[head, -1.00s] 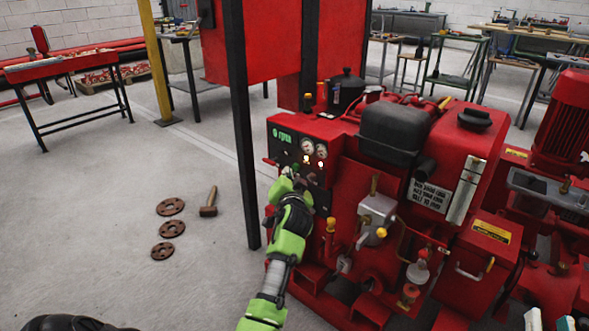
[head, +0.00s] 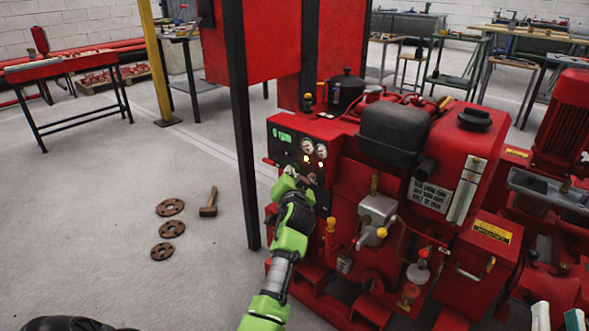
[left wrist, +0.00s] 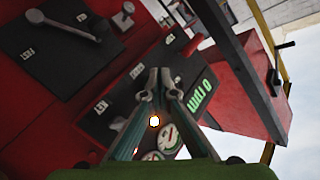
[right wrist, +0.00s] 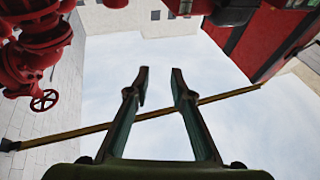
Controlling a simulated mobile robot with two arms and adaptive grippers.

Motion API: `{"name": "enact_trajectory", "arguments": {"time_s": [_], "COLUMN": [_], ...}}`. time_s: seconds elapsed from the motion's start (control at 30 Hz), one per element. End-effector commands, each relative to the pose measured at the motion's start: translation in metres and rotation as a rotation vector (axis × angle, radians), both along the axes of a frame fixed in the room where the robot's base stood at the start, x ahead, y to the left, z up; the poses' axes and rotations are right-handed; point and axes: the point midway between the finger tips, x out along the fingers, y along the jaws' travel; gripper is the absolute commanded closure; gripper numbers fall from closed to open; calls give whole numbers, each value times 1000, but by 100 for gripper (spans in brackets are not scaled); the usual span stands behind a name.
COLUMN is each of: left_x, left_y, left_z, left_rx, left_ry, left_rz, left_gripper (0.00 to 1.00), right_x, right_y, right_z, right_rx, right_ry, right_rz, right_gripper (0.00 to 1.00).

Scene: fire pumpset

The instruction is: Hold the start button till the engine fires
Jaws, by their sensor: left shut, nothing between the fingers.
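The engine's black control panel (head: 287,148) is on the left end of the red pumpset, with a green display (head: 282,134) that appears to read 0 rpm. My left gripper (head: 288,174) is shut and empty, in front of the lower part of this panel. In the left wrist view its fingertips (left wrist: 154,80) are together, over the panel; contact cannot be told. I cannot pick out the start button, which may be hidden behind the gripper.
A black post (head: 244,130) stands just left of the engine. Rusty flanges (head: 162,253) and a hammer (head: 209,203) lie on the floor at left. The floor between them and the red table (head: 70,70) is clear. Red pipework (right wrist: 35,50) is near my right wrist camera.

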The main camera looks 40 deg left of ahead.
Motion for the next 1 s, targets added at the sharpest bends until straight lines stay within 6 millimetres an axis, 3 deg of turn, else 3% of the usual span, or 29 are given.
{"name": "enact_trajectory", "arguments": {"time_s": [1.0], "left_x": [5], "left_y": [0], "left_z": [0], "left_rx": [0], "left_ry": [0], "left_rz": [0], "left_gripper": [100], "right_x": [-5], "right_y": [1], "right_z": [10], "right_rx": [16], "right_ry": [-52], "right_rz": [4], "right_gripper": [78]}}
